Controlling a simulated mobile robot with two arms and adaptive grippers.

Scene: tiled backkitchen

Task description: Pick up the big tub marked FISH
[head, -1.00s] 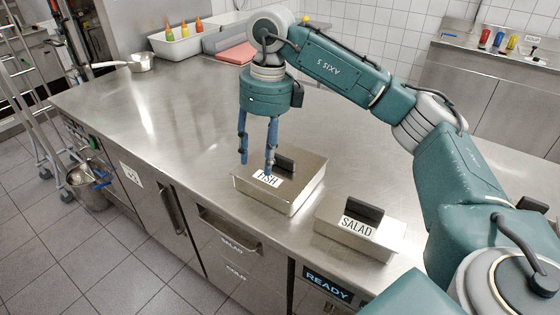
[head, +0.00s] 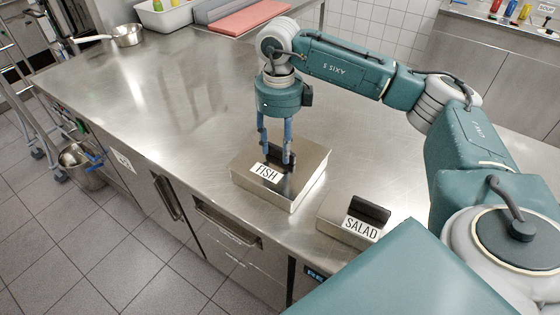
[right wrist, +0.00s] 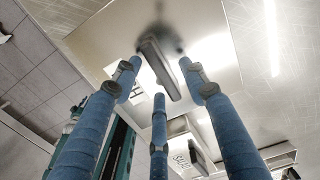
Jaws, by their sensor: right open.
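The big tub marked FISH (head: 308,163) is a low, square steel box with a dark handle on its lid, near the counter's front edge. My right gripper (head: 275,156) points down over this lid, its blue fingers open around or just above the handle. In the right wrist view, the handle (right wrist: 158,66) lies between the spread fingertips (right wrist: 158,76) of the gripper, with nothing gripped. Whether a finger touches the handle or lid, I cannot tell. My left gripper is not in view.
A smaller tub marked SALAD (head: 332,222) stands to the right, close to the FISH tub. A white bin (head: 170,17), a reddish board (head: 250,17) and a pan (head: 127,38) are at the back. The counter's left part (head: 150,105) is clear.

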